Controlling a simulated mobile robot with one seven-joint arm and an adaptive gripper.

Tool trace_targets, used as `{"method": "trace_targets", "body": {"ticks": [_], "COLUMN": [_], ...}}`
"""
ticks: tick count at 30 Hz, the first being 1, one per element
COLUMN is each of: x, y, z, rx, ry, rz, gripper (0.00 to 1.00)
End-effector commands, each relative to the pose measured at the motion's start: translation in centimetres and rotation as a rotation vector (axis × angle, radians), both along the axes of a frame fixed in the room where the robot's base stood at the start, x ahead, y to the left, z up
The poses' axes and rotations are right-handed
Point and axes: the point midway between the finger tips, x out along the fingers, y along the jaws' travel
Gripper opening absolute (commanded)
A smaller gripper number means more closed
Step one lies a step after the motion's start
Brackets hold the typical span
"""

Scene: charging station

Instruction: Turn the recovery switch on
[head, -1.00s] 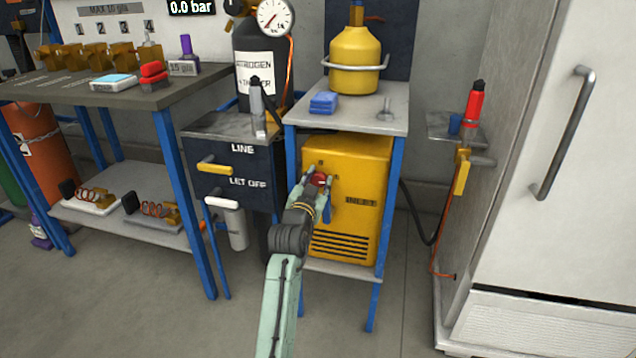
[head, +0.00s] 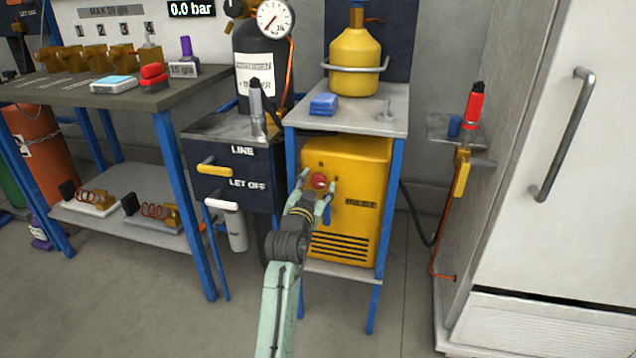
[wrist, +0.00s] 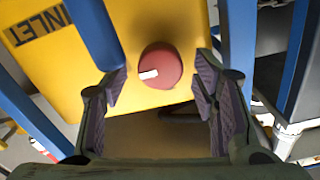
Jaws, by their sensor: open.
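The recovery switch appears to be the round red knob (head: 319,181) on the front of the yellow recovery machine (head: 345,215). In the wrist view the red knob (wrist: 160,66) has a white mark on its left side and lies just beyond the fingertips. My gripper (head: 316,187) is open, with one finger on each side of the knob in the head view. In the wrist view my gripper (wrist: 165,88) holds nothing between its fingers. I cannot tell whether the fingers touch the knob.
The machine sits on a blue-legged stand (head: 290,185), whose legs flank it closely. A dark box with a yellow handle (head: 214,168) and a white handle (head: 221,204) is to the left. A yellow cylinder (head: 355,62) and a blue block (head: 323,104) are on the top shelf.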

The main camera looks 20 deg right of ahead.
Motion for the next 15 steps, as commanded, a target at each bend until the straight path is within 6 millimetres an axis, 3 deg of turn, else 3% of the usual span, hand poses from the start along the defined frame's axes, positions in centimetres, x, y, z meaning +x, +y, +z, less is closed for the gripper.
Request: {"method": "trace_targets", "body": {"ticks": [9,15], "x": [-4.2,-5.0], "y": [2.9,3.5], "z": [0.0,0.0], "rx": [-0.001,0.0], "ry": [0.0,0.0], "rz": [0.002,0.002], "gripper": [0.54,0.54]}}
